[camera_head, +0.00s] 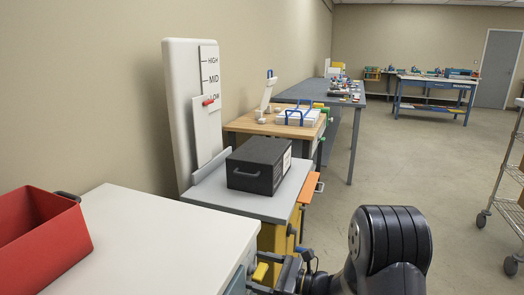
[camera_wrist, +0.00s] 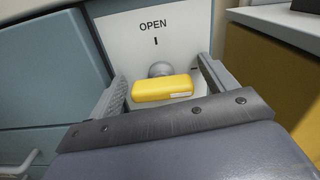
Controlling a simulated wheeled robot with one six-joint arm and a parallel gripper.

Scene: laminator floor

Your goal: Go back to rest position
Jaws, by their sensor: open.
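My gripper (camera_wrist: 162,72) is open in the wrist view, with one finger on each side of a yellow handle (camera_wrist: 163,88). The handle sits on a grey round knob in front of a white panel (camera_wrist: 154,42) marked "OPEN". I see gaps between the fingers and the handle's ends; whether anything touches is unclear. In the head view my gripper (camera_head: 268,284) is low at the bottom centre, by the side of the white-topped cabinet (camera_head: 150,235). The yellow handle (camera_head: 261,271) shows there too, partly hidden by the gripper.
A red bin (camera_head: 45,240) stands on the cabinet at left. A black box (camera_head: 258,165) sits on a grey top beyond, beside a white HIGH/MID/LOW stand (camera_head: 180,110). Workbenches (camera_head: 272,125) line the wall. A wire rack (camera_head: 500,190) stands right; the floor between is clear.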

